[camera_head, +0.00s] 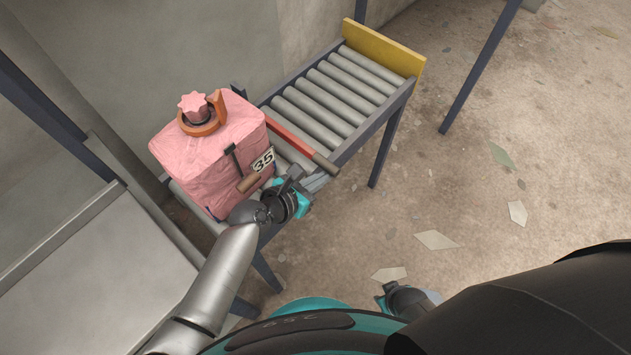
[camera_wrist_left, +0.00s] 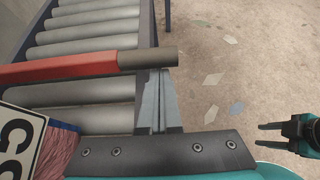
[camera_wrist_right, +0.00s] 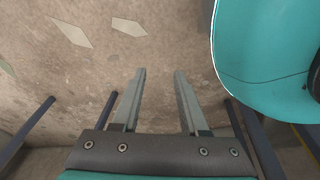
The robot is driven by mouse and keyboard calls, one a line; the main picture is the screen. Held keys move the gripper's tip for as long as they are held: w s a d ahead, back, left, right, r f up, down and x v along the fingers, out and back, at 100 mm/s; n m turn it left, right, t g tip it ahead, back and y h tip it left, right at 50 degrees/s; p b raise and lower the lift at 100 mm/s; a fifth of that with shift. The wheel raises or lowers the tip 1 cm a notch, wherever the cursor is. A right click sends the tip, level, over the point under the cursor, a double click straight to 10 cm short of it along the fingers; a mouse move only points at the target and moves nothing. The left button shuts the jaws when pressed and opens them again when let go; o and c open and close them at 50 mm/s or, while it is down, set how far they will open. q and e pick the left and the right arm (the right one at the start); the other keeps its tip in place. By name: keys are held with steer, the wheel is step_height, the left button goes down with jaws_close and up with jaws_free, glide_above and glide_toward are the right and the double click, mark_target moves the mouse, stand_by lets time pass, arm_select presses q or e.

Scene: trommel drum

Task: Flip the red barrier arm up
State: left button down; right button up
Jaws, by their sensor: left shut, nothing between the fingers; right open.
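The red barrier arm (camera_head: 294,137) lies low across the roller conveyor, beside the pink sack. Its brown grip end (camera_head: 326,164) sticks out past the conveyor's near side rail. In the left wrist view the red arm (camera_wrist_left: 70,68) runs in from the left to its grip (camera_wrist_left: 148,59). My left gripper (camera_head: 312,178) is shut and empty beside the grip end. Its fingertips (camera_wrist_left: 158,73) appear right at the grip's edge; I cannot tell whether they touch it. My right gripper (camera_wrist_right: 160,73) is open and empty over the bare floor, well away from the barrier arm.
Bare rollers (camera_head: 325,95) lead to a yellow end board (camera_head: 385,48). The floor (camera_head: 480,190) to the right is open, with scattered flakes.

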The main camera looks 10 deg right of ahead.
arm_select(q)
steer(key=shift+w+d+f, duration=0.1)
arm_select(e)
steer(key=shift+w+a+r, duration=0.1)
steer(key=shift+w+a, duration=0.05)
stand_by(0.3)
